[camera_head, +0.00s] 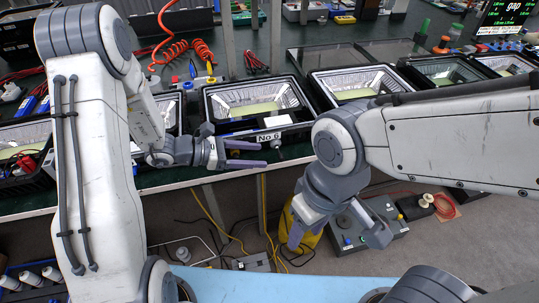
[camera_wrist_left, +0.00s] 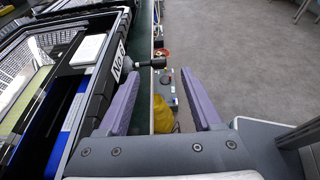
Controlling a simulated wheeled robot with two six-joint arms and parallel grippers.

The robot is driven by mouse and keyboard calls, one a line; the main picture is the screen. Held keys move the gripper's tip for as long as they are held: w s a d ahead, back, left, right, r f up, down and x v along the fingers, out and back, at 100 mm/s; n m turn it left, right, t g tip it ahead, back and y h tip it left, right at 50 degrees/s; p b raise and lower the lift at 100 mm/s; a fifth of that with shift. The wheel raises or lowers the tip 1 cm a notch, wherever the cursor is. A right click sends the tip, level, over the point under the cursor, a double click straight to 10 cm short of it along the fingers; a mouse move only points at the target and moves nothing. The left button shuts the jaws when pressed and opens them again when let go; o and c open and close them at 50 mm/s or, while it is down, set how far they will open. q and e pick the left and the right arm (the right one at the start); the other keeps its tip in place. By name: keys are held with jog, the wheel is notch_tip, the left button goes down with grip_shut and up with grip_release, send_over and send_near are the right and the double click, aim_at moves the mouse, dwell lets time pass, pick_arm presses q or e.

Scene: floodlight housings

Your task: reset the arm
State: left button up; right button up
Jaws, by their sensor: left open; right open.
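My left gripper (camera_head: 245,154) is open and empty, with its purple fingers just in front of the floodlight housing labelled No 6 (camera_head: 211,104), near the bench's front edge. In the left wrist view its two fingers (camera_wrist_left: 160,108) are spread, with the No 6 housing (camera_wrist_left: 97,90) close along the left finger; I cannot tell whether they touch. My right gripper (camera_head: 338,238) hangs open and empty in front of the bench, pointing down above the floor area. Both arms are bent, and the left arm hides part of the bench at the left.
More floodlight housings stand in a row on the dark bench (camera_head: 280,158), such as one to the right (camera_head: 318,82). Red coiled hose (camera_head: 170,55) lies behind. Below are a grey control box (camera_head: 372,232), a yellow object (camera_head: 310,236) and loose cables. Open floor lies at the right.

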pick_arm(q)
jog(key=v, duration=0.4)
jog(key=shift+a+r, duration=0.1)
jog(key=s+d+r+m+g+y+p, duration=0.2)
jog(key=s+d+r+m+g, duration=0.25)
jog(key=s+m, duration=0.2)
jog(key=s+d+r+m+g+y+p, duration=0.2)
jog(key=s+d+r+m+g+p, duration=0.1)
jog(key=s+d+r+m+g, duration=0.25)
jog(key=s+a+r+m+t+y+p, duration=0.3)
jog(key=s+r+m+t+y+p, duration=0.2)
jog(key=s+m, duration=0.6)
jog(key=r+m+y, duration=0.2)
jog(key=m+y, duration=0.1)
jog(key=m, duration=0.3)
jog(key=shift+a+t, duration=0.3)
jog(key=shift+a, duration=0.05)
